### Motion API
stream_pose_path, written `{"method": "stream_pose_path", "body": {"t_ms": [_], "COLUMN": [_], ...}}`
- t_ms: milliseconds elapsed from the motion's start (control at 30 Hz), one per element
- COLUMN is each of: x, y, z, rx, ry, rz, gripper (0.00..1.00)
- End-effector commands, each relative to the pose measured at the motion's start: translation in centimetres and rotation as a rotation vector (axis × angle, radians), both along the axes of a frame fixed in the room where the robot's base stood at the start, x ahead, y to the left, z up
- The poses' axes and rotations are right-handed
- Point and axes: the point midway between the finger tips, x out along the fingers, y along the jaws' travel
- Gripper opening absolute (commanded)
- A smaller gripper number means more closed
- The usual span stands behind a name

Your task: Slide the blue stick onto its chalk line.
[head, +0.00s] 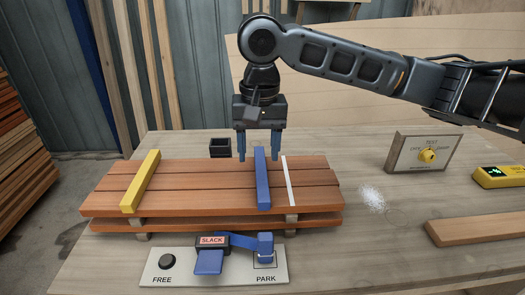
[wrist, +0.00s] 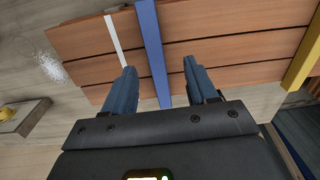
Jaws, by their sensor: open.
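The blue stick (head: 262,180) lies across the reddish wooden boards (head: 205,178), to the left of a white chalk line (head: 289,182) that runs nearly parallel to it. A strip of bare board shows between stick and line. My gripper (head: 260,156) points down near the stick's far end, with its two fingers apart. In the wrist view the blue stick (wrist: 153,50) passes between the open fingers (wrist: 157,85), and the chalk line (wrist: 115,40) is outside them. I cannot tell the exact height of the fingertips over the stick.
A yellow stick (head: 141,181) lies across the boards at left. In front is a panel (head: 190,281) marked FREE, SLACK and PARK, with a blue lever. A small black box (head: 220,148) stands behind the boards. A TEST box (head: 424,152) and white powder (head: 372,198) are at right.

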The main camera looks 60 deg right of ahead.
Motion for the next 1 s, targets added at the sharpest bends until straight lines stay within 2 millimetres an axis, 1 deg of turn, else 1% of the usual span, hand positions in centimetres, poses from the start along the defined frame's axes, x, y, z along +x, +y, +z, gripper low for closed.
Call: {"method": "stream_pose_path", "body": {"t_ms": [33, 167, 267, 500, 633, 800, 1000], "x": [-0.3, -0.5, -0.5, -0.5, -0.4, -0.4, -0.4], "y": [-0.5, -0.8, -0.7, -0.7, -0.7, -0.6, -0.6], "z": [0.0, -0.8, -2.0, -5.5, -6.9, -7.7, -7.8], "rx": [-0.013, -0.018, -0.017, -0.016, -0.017, -0.015, -0.015], "ry": [0.013, 0.023, 0.021, 0.020, 0.019, 0.017, 0.017], "rz": [-0.010, -0.017, -0.016, -0.015, -0.016, -0.014, -0.014], "gripper": [0.57, 0.57, 0.57, 0.57, 0.57, 0.57, 0.57]}}
